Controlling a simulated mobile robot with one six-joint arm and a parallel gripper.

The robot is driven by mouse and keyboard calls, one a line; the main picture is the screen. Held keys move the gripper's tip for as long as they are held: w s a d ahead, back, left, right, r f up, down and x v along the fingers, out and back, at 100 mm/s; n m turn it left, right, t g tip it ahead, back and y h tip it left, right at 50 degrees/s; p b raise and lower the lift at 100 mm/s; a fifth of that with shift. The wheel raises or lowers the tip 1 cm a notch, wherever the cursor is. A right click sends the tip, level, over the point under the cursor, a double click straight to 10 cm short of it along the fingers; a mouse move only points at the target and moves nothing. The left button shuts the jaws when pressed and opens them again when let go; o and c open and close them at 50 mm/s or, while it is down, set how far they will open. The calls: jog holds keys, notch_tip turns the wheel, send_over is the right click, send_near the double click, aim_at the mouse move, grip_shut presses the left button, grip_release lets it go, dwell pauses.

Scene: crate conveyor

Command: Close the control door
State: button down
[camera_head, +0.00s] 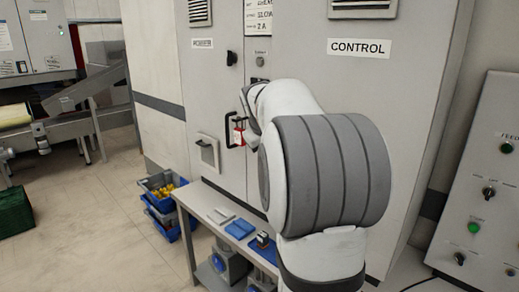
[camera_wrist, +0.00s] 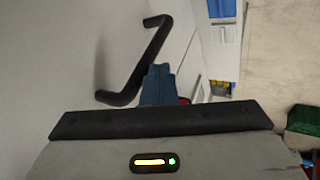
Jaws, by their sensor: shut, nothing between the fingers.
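The grey control cabinet (camera_head: 345,85) stands ahead, with a CONTROL sign (camera_head: 360,48) on its right-hand door face. In the wrist view the black handle (camera_wrist: 136,65) lies just left of my gripper (camera_wrist: 158,70). The blue fingers are together and empty. I cannot tell whether they touch the handle. My fingertips are hidden in the head view.
A low bench (camera_head: 184,203) with blue and grey items runs below the cabinet. Blue crates (camera_head: 160,205) stack on the floor to its left. A sloped button panel (camera_head: 490,170) stands at the right. A conveyor (camera_head: 60,128) is at the far left; the floor between is clear.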

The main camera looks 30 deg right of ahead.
jog(key=w+d, duration=0.1)
jog(key=w+d+m+p, duration=0.1)
jog(key=d, duration=0.1)
jog(key=shift+d, duration=0.2)
jog(key=shift+s+r, duration=0.1)
jog(key=shift+d, duration=0.1)
